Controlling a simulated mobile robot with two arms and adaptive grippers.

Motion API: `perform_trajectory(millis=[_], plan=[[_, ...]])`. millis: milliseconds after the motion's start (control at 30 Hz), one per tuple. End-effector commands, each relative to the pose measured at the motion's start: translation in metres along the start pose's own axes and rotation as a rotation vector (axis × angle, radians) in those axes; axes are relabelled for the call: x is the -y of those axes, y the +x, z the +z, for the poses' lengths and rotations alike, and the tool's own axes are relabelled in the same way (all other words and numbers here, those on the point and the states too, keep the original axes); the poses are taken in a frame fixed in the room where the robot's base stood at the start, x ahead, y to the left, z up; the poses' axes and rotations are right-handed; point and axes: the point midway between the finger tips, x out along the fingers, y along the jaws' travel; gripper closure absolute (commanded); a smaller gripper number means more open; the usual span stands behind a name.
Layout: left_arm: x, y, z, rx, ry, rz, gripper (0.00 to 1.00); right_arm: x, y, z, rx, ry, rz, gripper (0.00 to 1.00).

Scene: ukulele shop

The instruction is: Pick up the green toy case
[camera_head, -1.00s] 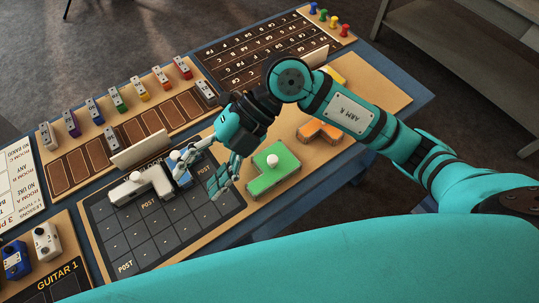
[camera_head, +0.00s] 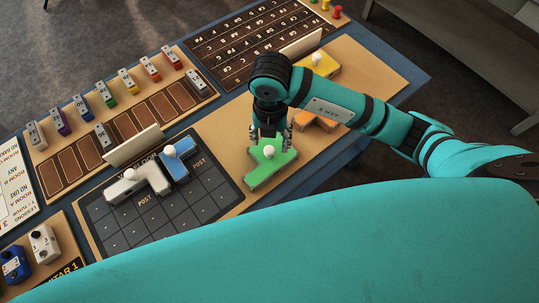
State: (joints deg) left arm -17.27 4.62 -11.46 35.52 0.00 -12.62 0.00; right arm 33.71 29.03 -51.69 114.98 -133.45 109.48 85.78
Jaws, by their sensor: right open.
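The green toy case (camera_head: 264,173) is an angular block with a white ball knob (camera_head: 268,151) on top. It lies on the tan board right of the dark grid. My right gripper (camera_head: 270,138) points down over it, with its open fingers on either side of the upper part near the knob. I cannot tell whether the fingers touch the case. My left gripper is not in view.
White (camera_head: 138,186) and blue (camera_head: 179,162) cases sit on the dark grid (camera_head: 170,215). An orange case (camera_head: 316,122) lies close to the gripper, and a yellow one (camera_head: 321,66) beyond my arm. Several coloured blocks line a slotted board (camera_head: 153,120) at left.

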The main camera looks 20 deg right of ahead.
Motion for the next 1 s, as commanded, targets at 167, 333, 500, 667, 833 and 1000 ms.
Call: perform_trajectory(millis=[167,333,500,667,833,1000], plan=[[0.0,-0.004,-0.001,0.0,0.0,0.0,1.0,0.0,0.015,0.0,-0.001,0.0,0.0,0.45],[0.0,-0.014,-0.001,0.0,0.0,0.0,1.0,-0.001,0.03,0.0,-0.004,0.001,-0.002,0.45],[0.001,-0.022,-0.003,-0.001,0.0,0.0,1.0,-0.003,0.057,0.002,-0.004,0.0,-0.001,0.45],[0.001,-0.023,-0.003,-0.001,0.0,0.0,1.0,-0.004,0.068,0.002,-0.001,-0.001,0.002,0.45],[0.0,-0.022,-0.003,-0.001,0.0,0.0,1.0,-0.004,0.069,0.002,0.0,-0.002,0.002,0.45],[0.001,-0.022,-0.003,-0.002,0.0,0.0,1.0,-0.004,0.069,0.002,-0.001,-0.001,0.002,0.63]])
